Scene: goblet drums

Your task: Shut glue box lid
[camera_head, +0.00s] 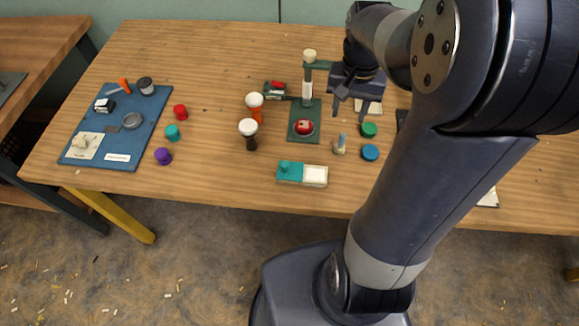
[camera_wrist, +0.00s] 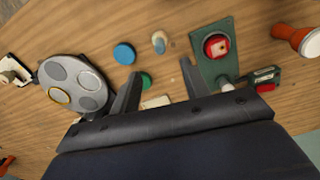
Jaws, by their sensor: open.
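The box that looks like the glue box (camera_head: 315,176) sits near the front edge of the table in the head view. A teal lid part with a round knob (camera_head: 285,168) is at its left, and a pale, open-looking area shows at its right. I cannot tell how the lid is joined to the box. My gripper (camera_head: 349,112) is open and empty, above the table, behind and to the right of the box. Its two spread fingers also show in the wrist view (camera_wrist: 160,70). The box does not show in the wrist view.
A green stand (camera_head: 304,119) with a red piece is behind the box. A small peg (camera_head: 339,145), a blue disc (camera_head: 370,152) and a green disc (camera_head: 369,129) are to its right. Two goblet drums, one dark (camera_head: 251,142), stand to its left. Bare table lies left of the box.

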